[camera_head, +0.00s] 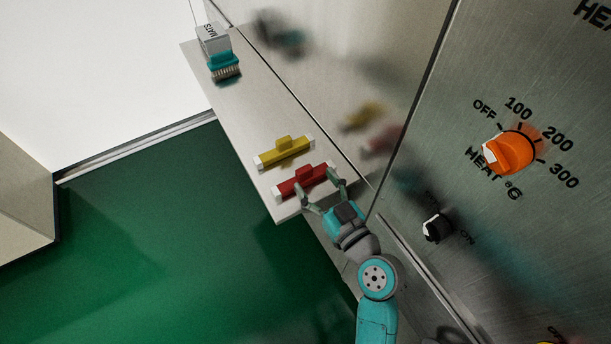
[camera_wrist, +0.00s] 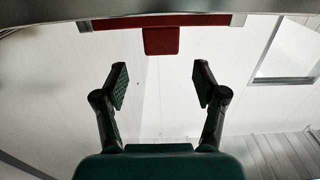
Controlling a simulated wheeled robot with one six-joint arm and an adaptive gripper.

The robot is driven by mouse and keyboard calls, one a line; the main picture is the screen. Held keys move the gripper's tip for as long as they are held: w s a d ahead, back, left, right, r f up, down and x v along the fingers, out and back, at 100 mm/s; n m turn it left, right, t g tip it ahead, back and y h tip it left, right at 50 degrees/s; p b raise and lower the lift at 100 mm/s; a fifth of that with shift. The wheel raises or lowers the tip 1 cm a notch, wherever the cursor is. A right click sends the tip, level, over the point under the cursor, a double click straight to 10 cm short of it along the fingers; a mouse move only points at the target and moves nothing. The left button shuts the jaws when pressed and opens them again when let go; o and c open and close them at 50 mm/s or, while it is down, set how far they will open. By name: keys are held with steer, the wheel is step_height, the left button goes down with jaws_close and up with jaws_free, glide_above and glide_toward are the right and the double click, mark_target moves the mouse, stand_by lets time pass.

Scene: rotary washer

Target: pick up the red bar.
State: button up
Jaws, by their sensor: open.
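The red bar (camera_head: 303,181) has white ends and a raised red tab in its middle. It lies on the narrow shelf (camera_head: 254,122), near the shelf's near end. In the wrist view the red bar (camera_wrist: 161,38) spans the top, with its tab between and beyond my fingertips. My gripper (camera_head: 322,193) is open, its two fingers spread on the near side of the bar. In the wrist view my gripper (camera_wrist: 160,84) has nothing between its fingers, and a gap shows between the fingertips and the tab.
A yellow bar (camera_head: 284,153) lies parallel just beyond the red one. A teal brush (camera_head: 225,68) and a grey box (camera_head: 213,40) stand at the shelf's far end. A reflective metal panel rises along the right, with an orange heat knob (camera_head: 510,153) and a black knob (camera_head: 437,228).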

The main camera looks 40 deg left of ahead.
mark_target(306, 172)
steer(key=shift+f+x, duration=0.1)
steer(key=shift+x, duration=1.2)
steer(key=shift+f+x, duration=0.15)
steer(key=shift+x, duration=1.2)
steer(key=shift+s, duration=0.1)
steer(key=c, duration=1.3)
